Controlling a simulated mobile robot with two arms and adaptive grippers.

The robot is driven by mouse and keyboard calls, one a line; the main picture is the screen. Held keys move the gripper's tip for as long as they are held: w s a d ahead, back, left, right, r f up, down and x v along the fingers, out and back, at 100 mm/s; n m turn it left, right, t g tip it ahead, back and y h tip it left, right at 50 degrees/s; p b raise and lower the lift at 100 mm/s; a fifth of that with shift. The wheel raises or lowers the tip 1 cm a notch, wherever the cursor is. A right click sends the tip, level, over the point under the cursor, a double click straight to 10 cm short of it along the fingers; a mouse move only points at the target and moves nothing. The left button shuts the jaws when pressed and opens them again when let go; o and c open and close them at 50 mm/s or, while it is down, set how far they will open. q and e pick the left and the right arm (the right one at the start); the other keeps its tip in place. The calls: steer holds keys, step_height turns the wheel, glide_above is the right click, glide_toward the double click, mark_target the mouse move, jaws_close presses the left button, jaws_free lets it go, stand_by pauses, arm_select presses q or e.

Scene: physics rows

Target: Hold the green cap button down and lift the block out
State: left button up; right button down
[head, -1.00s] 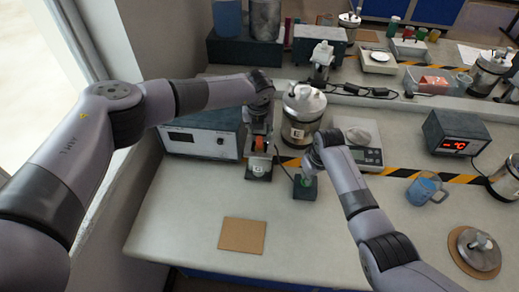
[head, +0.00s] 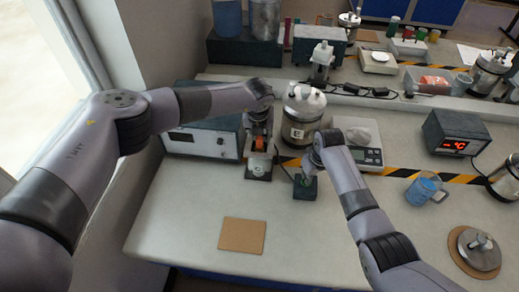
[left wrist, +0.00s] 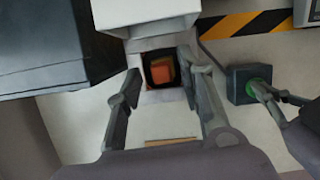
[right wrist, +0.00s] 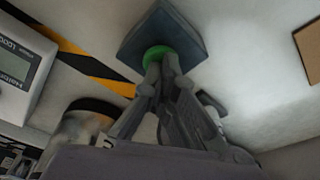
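The orange-red block (left wrist: 163,70) sits in a dark square opening of a small grey fixture (head: 258,172) in front of the instrument box. My left gripper (left wrist: 157,88) is over the fixture, pointing down, its two fingers apart on either side of the block, with gaps showing. In the head view the block (head: 259,144) shows partly behind this gripper. The green cap button (right wrist: 157,55) sits on a small dark box (right wrist: 163,28), right of the fixture. My right gripper (right wrist: 160,67) has its fingertips together at the button and appears to touch it. How far the button is pressed cannot be told.
The instrument box (head: 203,140) stands close left of the fixture. A metal canister (head: 302,108) and a scale (head: 366,156) stand behind the button box. A brown pad (head: 242,235) lies in front.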

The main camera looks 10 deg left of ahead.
mark_target(260, 139)
arm_select(q)
steer(key=shift+f, duration=1.45)
steer(key=shift+c, duration=0.4)
jaws_close()
steer(key=shift+r, duration=0.1)
steer(key=shift+r, duration=4.15)
steer(key=s, duration=1.1)
